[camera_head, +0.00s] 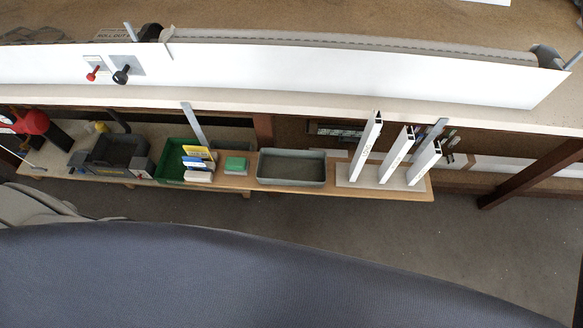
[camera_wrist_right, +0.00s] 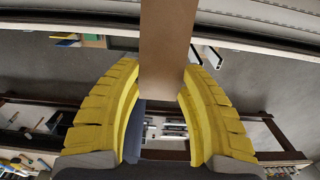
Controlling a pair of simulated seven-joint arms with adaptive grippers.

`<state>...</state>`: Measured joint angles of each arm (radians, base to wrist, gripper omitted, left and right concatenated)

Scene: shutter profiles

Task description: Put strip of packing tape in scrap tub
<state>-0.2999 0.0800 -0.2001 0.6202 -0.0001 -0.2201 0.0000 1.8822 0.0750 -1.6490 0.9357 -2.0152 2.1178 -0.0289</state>
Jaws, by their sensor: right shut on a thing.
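My right gripper (camera_wrist_right: 161,78) shows in the right wrist view, with its two yellow ribbed fingers shut on a flat brown strip of packing tape (camera_wrist_right: 166,42). The strip runs from between the fingers up out of the top of the picture. Neither gripper shows in the head view. In the head view a grey open tub (camera_head: 292,181) stands on the low wooden shelf, and it looks empty. A green bin (camera_head: 172,170) stands left of it with cards at its side. No label shows which one is the scrap tub.
White upright profiles (camera_head: 394,160) stand on a pale base right of the grey tub. A small green block (camera_head: 236,164) lies left of it. A long white shutter panel (camera_head: 300,74) spans the bench above the shelf. Black and grey equipment (camera_head: 112,155) stands at the left.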

